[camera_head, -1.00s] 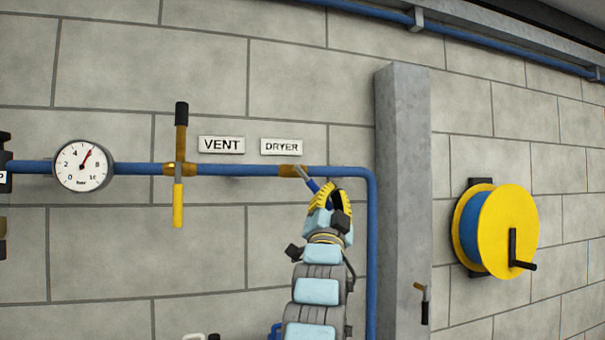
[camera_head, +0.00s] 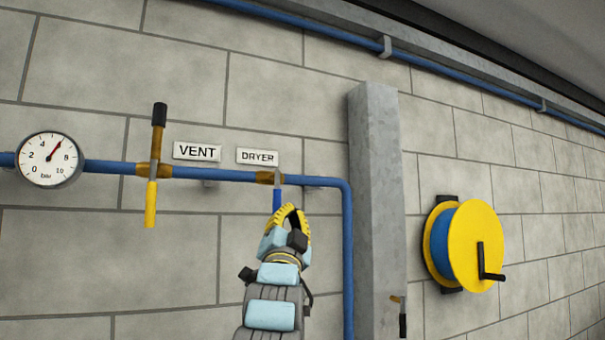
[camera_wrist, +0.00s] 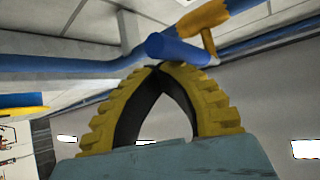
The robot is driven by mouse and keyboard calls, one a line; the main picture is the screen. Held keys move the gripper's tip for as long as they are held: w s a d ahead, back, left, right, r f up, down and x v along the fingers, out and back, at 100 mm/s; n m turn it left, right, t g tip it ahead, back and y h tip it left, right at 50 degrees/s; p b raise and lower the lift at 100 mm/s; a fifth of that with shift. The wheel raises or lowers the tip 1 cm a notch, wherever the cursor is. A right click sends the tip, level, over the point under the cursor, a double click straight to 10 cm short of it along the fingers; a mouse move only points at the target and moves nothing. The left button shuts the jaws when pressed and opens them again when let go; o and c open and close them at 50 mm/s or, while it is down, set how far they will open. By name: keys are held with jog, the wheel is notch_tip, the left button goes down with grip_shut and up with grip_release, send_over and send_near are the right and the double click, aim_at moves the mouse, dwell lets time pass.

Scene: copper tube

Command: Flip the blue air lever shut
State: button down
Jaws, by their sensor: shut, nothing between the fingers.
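The blue air lever (camera_head: 277,199) hangs from a brass valve (camera_head: 268,177) on the blue pipe, under the DRYER sign. It points nearly straight down, across the pipe's run. My gripper (camera_head: 284,210) is just below the lever with its yellow ribbed fingers shut and empty. In the wrist view the blue handle (camera_wrist: 180,50) lies right at the fingertips (camera_wrist: 159,68), seemingly touching them; the exact contact is hard to tell. The brass valve (camera_wrist: 204,15) shows above it.
Left along the pipe (camera_head: 222,174) are a VENT valve with black and yellow handles (camera_head: 151,203) and a pressure gauge (camera_head: 48,159). A grey pillar (camera_head: 375,200) stands to the right, with a small black-handled lever (camera_head: 402,322) low down. A yellow hose reel (camera_head: 474,245) is beyond it.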

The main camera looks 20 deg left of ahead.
jog(key=shift+s+a, duration=0.3)
jog(key=shift+a, duration=0.35)
jog(key=shift+d, duration=0.1)
jog(key=w+d, duration=0.2)
jog(key=d, duration=0.2)
jog(key=s, duration=0.9)
jog(key=shift+s, duration=0.15)
dwell(0.3)
dwell(0.3)
